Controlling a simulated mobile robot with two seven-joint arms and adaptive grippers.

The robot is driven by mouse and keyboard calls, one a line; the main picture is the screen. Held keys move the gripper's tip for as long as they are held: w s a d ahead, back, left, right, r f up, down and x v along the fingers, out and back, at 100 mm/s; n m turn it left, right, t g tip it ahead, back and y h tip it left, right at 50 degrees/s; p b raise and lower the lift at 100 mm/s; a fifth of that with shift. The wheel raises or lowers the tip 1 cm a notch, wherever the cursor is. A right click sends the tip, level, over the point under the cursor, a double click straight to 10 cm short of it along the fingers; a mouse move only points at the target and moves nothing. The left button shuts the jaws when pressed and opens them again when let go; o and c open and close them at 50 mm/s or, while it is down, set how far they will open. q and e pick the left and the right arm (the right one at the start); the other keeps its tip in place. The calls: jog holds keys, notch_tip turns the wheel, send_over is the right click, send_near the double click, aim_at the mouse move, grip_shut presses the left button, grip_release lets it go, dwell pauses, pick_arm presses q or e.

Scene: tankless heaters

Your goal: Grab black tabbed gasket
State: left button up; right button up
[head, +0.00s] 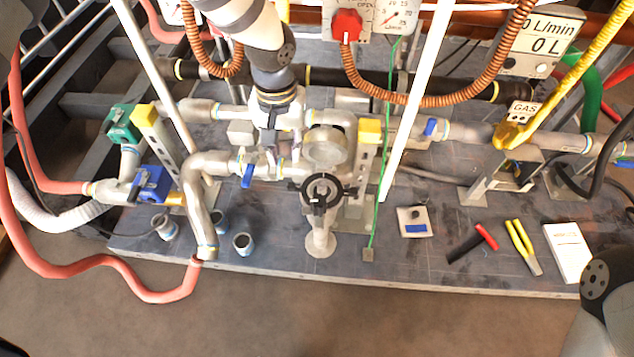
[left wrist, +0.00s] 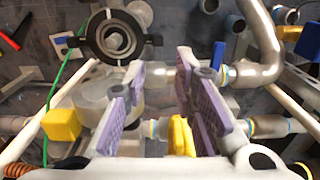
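The black tabbed gasket (head: 323,190) is a dark ring with tabs sticking out. It rests around the top of an upright grey pipe fitting in the middle of the bench. In the left wrist view the gasket (left wrist: 115,37) shows at the upper left, with a pale round centre. My left gripper (head: 274,120) reaches down from the top, behind and left of the gasket, over the pipework. In the left wrist view its purple-padded fingers (left wrist: 163,85) are apart, with no held object visible between them. The gasket lies beyond the fingers, to their left. My right gripper is out of view.
A round grey fitting (head: 325,147) stands just behind the gasket. A blue-handled valve (head: 248,175) is to its left. A thin green line (head: 376,190) runs close on its right.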

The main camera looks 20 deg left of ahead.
aim_at(291, 184)
pick_arm(q)
notch_tip(291, 184, down, 11)
jog(key=b, duration=0.2)
jog(key=shift+w+d+f+b, duration=0.1)
jog(key=shift+w+f+b, duration=0.05)
jog(key=shift+b, duration=0.25)
jog(key=shift+c, duration=0.2)
grip_shut()
